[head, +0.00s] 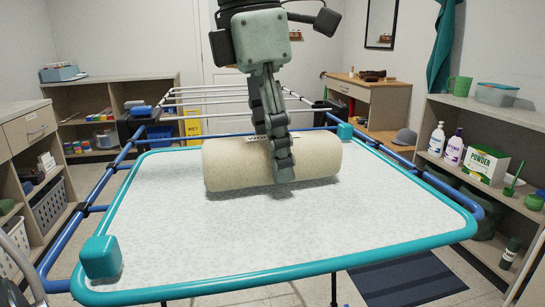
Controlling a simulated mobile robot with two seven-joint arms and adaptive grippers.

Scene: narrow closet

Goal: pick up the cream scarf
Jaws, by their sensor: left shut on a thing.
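The cream scarf (232,168) is a thick roll lying crosswise at the far part of a pale speckled surface with a teal rim (300,272). My left gripper (284,172) points down over the middle of the roll and is shut on it. Its fingers cover the roll's centre and part of a small label near its top. A shadow lies close under the roll; I cannot tell whether the roll still touches the surface. My right gripper is not in view.
Blue rails and pale rods (210,99) extend behind the surface. A teal block (102,257) sits at the near left corner and another (345,131) at the far right. Shelves with bottles (454,148) stand right, and a shelf unit (20,185) left. The surface before the roll is clear.

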